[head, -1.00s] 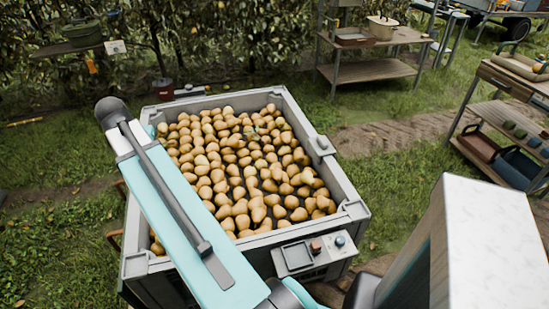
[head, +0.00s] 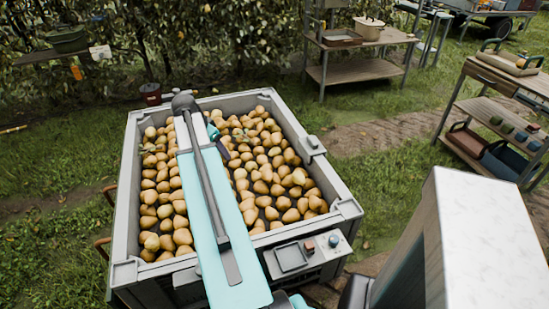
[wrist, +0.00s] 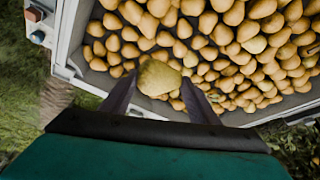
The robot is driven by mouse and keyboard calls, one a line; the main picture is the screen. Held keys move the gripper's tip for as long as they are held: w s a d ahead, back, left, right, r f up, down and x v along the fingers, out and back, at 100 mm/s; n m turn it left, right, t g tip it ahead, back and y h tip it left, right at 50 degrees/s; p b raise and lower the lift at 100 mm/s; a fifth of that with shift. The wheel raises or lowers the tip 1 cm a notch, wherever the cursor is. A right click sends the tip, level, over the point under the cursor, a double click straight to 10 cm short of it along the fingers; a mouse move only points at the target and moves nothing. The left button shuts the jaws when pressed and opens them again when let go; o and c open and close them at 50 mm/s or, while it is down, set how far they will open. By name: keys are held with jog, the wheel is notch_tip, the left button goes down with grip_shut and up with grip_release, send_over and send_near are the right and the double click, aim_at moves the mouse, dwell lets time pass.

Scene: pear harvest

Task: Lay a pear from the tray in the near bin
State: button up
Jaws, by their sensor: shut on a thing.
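My gripper (wrist: 160,92) is shut on a yellow-green pear (wrist: 159,76), which sits between the two dark fingertips in the wrist view. In the head view my gripper (head: 217,140) shows only partly beside my arm, over the bin, and the pear in it cannot be made out. The near bin (head: 335,180) is a large grey crate filled with many tan pears; its wall also shows in the wrist view (wrist: 72,35). The held pear appears above the bin's pears; the exact gap cannot be told. The small grey tray (head: 291,257) on the bin's front looks empty.
A red button (head: 309,247) and a blue knob (head: 334,241) sit beside the tray. A wooden bench (head: 360,42) stands behind, and a shelf cart (head: 490,105) stands at right. Grass surrounds the bin. My arm hides part of the pears.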

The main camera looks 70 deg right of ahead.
jog(key=s+d+f+m+g+b, duration=0.1)
jog(key=s+d+f+m, duration=0.2)
jog(key=s, duration=0.6)
jog(key=s+d+f+m+g+y, duration=0.1)
jog(key=s+d+f+m, duration=0.2)
jog(key=s+d, duration=0.5)
jog(key=shift+s+f+m+y+b, duration=0.35)
jog(key=shift+s+m, duration=0.15)
jog(key=shift+s, duration=0.25)
jog(key=shift+f, duration=0.1)
notch_tip(320, 180, down, 10)
jog(key=b, duration=0.5)
jog(key=shift+s+d, duration=0.15)
jog(key=shift+s, duration=0.05)
jog(key=shift+f, duration=0.1)
notch_tip(320, 180, down, 10)
jog(key=b, duration=0.5)
jog(key=shift+r, duration=0.2)
dwell(2.1)
dwell(0.9)
